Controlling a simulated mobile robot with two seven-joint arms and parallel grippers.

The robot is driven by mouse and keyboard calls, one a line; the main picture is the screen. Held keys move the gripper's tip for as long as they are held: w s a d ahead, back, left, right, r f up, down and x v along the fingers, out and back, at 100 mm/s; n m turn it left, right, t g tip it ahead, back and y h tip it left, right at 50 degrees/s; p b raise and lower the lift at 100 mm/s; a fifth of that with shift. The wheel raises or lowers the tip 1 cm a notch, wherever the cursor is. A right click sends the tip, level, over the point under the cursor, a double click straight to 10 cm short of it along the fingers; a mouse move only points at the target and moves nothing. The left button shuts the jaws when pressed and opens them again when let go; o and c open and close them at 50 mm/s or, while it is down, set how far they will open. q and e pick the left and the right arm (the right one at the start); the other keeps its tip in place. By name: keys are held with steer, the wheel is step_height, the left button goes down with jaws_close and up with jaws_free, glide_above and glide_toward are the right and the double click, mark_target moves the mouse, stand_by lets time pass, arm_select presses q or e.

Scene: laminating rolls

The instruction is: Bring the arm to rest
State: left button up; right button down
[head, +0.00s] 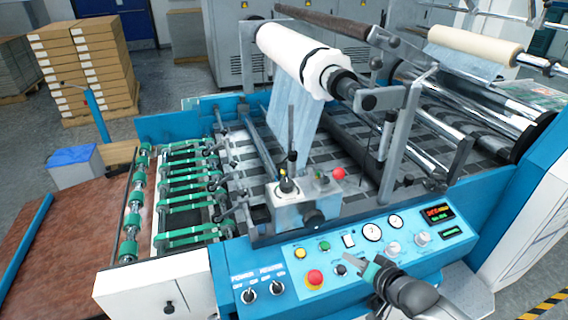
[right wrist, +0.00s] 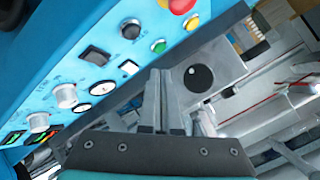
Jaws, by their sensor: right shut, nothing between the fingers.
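My right gripper (head: 352,262) is at the lower right of the head view, in front of the machine's blue control panel (head: 270,262). Its arm comes in from the lower right corner. In the right wrist view the two fingers of the right gripper (right wrist: 165,90) stand close together, shut, with nothing between them. The panel (right wrist: 52,105) fills the upper left of that view, and the fingertips look apart from it. The gripper hides a little of the panel in the head view. My left gripper is not in view.
The panel carries a red button (head: 315,278), a yellow button (head: 300,253), black switches, gauges and a red display (head: 438,213). Behind it stands the laminating machine with a white film roll (head: 298,55). Stacked boxes (head: 82,70) stand far left.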

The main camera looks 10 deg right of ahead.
steer(key=s+a+f+n+g, duration=0.1)
steer(key=s+a+n+g, duration=0.25)
steer(key=s+a, duration=0.5)
steer(key=s+a+r+n+g+h, duration=0.1)
steer(key=s+r+n+g, duration=0.15)
steer(key=s, duration=0.45)
steer(key=s+a+r+n+g+h, duration=0.1)
steer(key=s+a+r+n+g, duration=0.15)
steer(key=s, duration=0.45)
step_height(320, 180, down, 31)
steer(key=s+b, duration=0.1)
steer(key=b, duration=0.9)
steer(key=s+d+f+b, duration=0.1)
steer(key=s+f+b, duration=0.2)
steer(key=s+f, duration=0.2)
steer(key=s+d+f+g+b, duration=0.1)
steer(key=s+f+b, duration=0.2)
steer(key=f, duration=0.8)
steer(key=s+d+f+g+b, duration=0.1)
steer(key=s+f+b, duration=0.2)
steer(key=s+f, duration=0.5)
steer(key=shift+d+f+n+b, duration=0.2)
steer(key=shift+f+n+b, duration=0.15)
steer(key=shift+f, duration=0.15)
